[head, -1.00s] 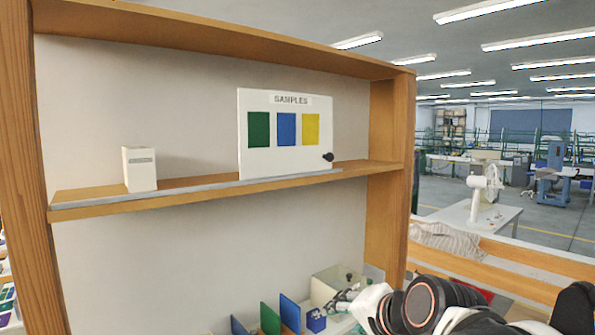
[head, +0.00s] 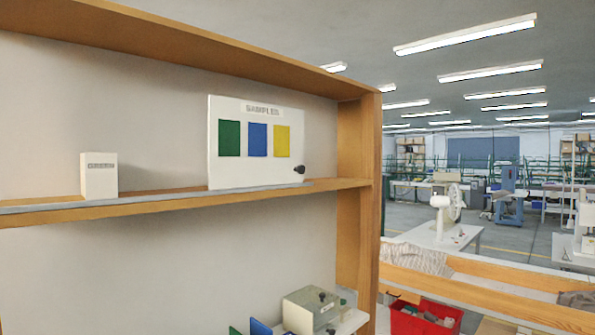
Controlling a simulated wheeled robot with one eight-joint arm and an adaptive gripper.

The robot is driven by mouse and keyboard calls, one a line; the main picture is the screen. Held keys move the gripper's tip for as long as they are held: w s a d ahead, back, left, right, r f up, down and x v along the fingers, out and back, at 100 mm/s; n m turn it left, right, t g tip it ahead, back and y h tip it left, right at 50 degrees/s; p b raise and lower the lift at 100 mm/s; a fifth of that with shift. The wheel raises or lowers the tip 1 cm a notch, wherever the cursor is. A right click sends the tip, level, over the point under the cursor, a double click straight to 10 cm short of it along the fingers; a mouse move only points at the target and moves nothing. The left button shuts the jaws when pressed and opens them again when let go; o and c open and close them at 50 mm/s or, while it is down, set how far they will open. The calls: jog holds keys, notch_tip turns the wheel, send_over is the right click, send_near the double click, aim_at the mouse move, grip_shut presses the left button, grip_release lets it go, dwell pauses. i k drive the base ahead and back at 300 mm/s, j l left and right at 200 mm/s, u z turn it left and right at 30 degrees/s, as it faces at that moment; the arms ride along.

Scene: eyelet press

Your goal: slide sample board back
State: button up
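The sample board (head: 257,171) is a white upright panel labelled "SAMPLES" with green, blue and yellow swatches and a dark knob (head: 299,169) at its lower right. It stands on the wooden shelf (head: 330,186), near the shelf's right part, along a grey strip at the front edge. Bare shelf shows between the board and the right side wall. My gripper is not in view in the head view.
A small white labelled box (head: 99,176) stands left of the board with a gap between. Below are a clear-lidded box (head: 310,308) and blue and green panels. A red bin (head: 425,318) is at the lower right. A white fan (head: 446,208) stands beyond.

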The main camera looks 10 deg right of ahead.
aim_at(251, 143)
jog(key=i+l, duration=0.4)
jog(key=l, duration=0.15)
jog(key=i+l+z, duration=0.1)
jog(key=i+l, duration=0.35)
